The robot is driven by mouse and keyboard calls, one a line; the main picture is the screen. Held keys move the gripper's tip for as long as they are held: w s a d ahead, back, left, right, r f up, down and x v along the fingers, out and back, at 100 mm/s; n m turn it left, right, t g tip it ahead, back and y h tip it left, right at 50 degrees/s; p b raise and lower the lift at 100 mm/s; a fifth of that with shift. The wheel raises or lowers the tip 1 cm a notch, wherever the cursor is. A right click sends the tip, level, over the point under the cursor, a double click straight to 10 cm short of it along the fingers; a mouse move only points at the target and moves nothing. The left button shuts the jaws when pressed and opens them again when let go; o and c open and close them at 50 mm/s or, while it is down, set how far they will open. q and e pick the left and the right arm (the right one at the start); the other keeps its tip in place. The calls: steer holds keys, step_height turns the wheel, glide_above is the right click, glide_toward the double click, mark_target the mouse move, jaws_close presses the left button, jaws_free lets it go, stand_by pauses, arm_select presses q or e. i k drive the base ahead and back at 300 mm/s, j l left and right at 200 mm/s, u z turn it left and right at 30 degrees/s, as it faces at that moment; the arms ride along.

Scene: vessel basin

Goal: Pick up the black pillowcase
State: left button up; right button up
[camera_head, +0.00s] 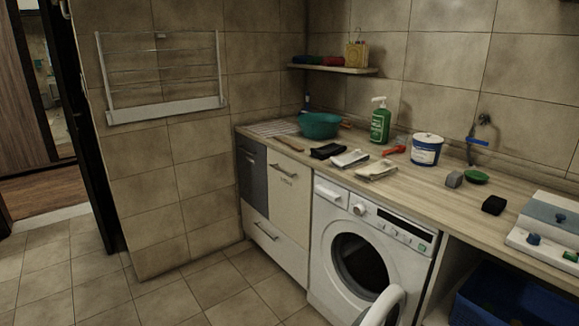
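A black folded cloth (328,151), which looks like the black pillowcase, lies flat on the wooden counter (425,190) near its front edge, above the washing machine's left side. A folded light cloth with dark parts (350,158) lies just to its right, and a cream folded cloth (376,170) lies further right. Neither of my grippers is in view.
A washing machine (334,245) stands under the counter; a white curved part, perhaps its open door, sticks out at the bottom. Behind the cloths are a teal basin (320,126), a green bottle (380,122) and a white-and-blue tub (427,149). Floor at left is clear.

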mark_target(323, 153)
steer(key=i+j+u, duration=0.35)
steer(key=i, duration=0.35)
steer(key=i+u, duration=0.35)
steer(key=i, duration=0.35)
steer(key=i+z, duration=0.35)
steer(key=i+j+z, duration=0.55)
steer(key=i+z, duration=0.15)
steer(key=i+j+z, duration=0.15)
steer(key=z, duration=0.35)
steer(key=i+j+z, duration=0.15)
steer(key=z, duration=0.3)
steer(key=i+j+z, duration=0.1)
steer(key=j+z, duration=0.25)
steer(key=z, duration=0.15)
